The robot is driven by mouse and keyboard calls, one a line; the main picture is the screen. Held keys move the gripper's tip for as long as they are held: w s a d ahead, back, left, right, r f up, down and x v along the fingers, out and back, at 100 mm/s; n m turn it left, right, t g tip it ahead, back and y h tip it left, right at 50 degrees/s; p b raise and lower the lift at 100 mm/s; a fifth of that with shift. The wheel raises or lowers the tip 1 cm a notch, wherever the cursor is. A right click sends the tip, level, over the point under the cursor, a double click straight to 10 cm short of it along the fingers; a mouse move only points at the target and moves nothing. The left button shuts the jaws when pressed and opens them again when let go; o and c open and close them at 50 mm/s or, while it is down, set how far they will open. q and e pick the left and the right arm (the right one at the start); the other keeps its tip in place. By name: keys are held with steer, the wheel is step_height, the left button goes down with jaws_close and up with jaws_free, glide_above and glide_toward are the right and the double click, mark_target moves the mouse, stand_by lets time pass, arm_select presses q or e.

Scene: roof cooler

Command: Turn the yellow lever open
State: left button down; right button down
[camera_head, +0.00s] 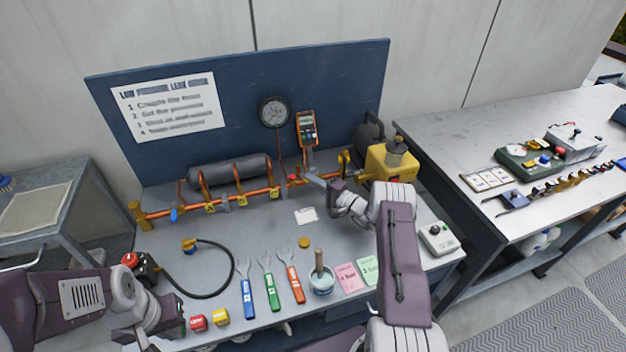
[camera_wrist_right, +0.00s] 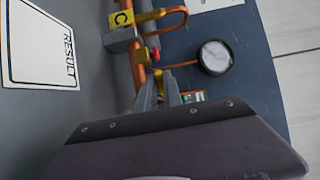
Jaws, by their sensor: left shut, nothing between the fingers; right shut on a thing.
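The yellow lever (camera_wrist_right: 146,96) sits on the copper pipe in the right wrist view, against my right gripper's fingertips. My right gripper (camera_wrist_right: 166,88) is shut on it; the fingers hide part of the contact. In the head view my right gripper (camera_head: 312,178) reaches the pipe from the right, and I cannot make out the lever clearly there. The copper pipe (camera_head: 240,198) runs along the back of the bench, with yellow lettered tags and a red part (camera_head: 293,178) left of the gripper. My left gripper (camera_head: 142,338) is shut and empty near the bench's front left.
A round gauge (camera_head: 274,112) and an orange meter (camera_head: 306,127) stand behind the pipe. A yellow machine (camera_head: 391,162) is right of my right gripper. Wrenches (camera_head: 268,282), a pot (camera_head: 321,280) and a hose (camera_head: 230,265) lie in front. A card (camera_wrist_right: 40,45) fills the wrist view's upper left.

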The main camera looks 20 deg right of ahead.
steer(key=m+h, duration=0.1)
steer(key=h, duration=0.1)
steer(key=w+a+m+t+h+p, duration=0.1)
steer(key=shift+m+t+h, duration=0.3)
steer(key=shift+h, duration=0.1)
steer(key=shift+w+a+m+t+h, duration=0.15)
steer(key=shift+m+h, duration=0.4)
steer(key=shift+h, duration=0.3)
steer(key=shift+w+m+t+h, duration=0.15)
steer(key=shift+m+h, duration=0.4)
steer(key=shift+h, duration=0.3)
steer(key=c, duration=1.8)
jaws_free()
steer(key=shift+w, duration=0.1)
steer(key=shift+o, duration=0.2)
steer(key=s, duration=0.9)
steer(key=shift+d, duration=0.25)
steer(key=shift+c, duration=0.3)
